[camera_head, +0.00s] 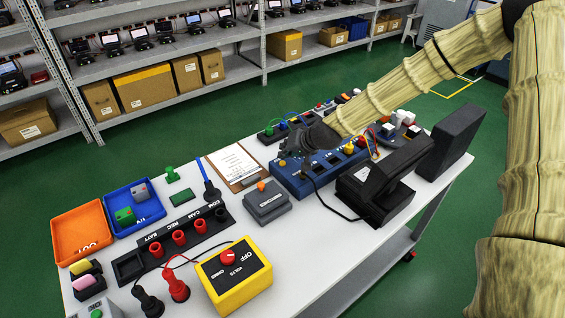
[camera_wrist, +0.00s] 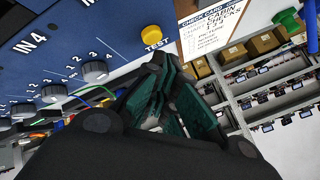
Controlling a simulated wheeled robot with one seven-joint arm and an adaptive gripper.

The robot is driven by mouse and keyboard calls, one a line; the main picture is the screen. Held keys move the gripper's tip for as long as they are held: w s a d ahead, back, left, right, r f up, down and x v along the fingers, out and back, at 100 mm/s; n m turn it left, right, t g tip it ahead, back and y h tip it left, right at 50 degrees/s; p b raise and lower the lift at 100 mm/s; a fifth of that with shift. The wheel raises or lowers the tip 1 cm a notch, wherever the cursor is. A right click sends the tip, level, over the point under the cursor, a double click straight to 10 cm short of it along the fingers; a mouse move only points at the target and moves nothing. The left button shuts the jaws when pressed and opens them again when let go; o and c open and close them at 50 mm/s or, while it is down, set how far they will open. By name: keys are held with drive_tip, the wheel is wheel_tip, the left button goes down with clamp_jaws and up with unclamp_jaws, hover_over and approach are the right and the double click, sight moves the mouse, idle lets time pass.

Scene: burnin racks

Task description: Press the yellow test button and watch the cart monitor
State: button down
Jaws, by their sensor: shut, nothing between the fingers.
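The yellow test button (camera_wrist: 154,27) is on the blue panel (camera_wrist: 60,40), beside the printed word TEST. In the head view the blue panel (camera_head: 327,184) lies on the white table, with the button (camera_head: 283,163) at its left end. My gripper (camera_head: 291,152) is over that end of the panel. In the wrist view my gripper's dark green fingers (camera_wrist: 160,66) are shut and empty, with their tips close to the button; a small gap seems to show. A black slab-like unit (camera_head: 451,142) stands at the table's right; I cannot tell whether it is the monitor, and no screen face shows.
A black wedge-shaped unit (camera_head: 376,182) with a cable stands right of the panel. A clipboard (camera_head: 235,166) and a grey box (camera_head: 267,202) lie left of it. A yellow meter (camera_head: 237,290), blue tray (camera_head: 120,222) and orange tray (camera_head: 80,232) are farther left. Shelving stands behind.

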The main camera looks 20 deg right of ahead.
sight(285, 162)
drive_tip(key=shift+f, duration=0.15)
drive_tip(key=shift+f+b, duration=0.3)
drive_tip(key=shift+b, duration=0.05)
drive_tip(key=shift+f+b, duration=0.35)
drive_tip(key=shift+f, duration=0.1)
idle(1.1)
idle(0.4)
drive_tip(key=shift+r+p, duration=0.6)
drive_tip(key=shift+r, duration=0.3)
drive_tip(key=shift+r+p, duration=1.65)
drive_tip(key=shift+r, duration=0.85)
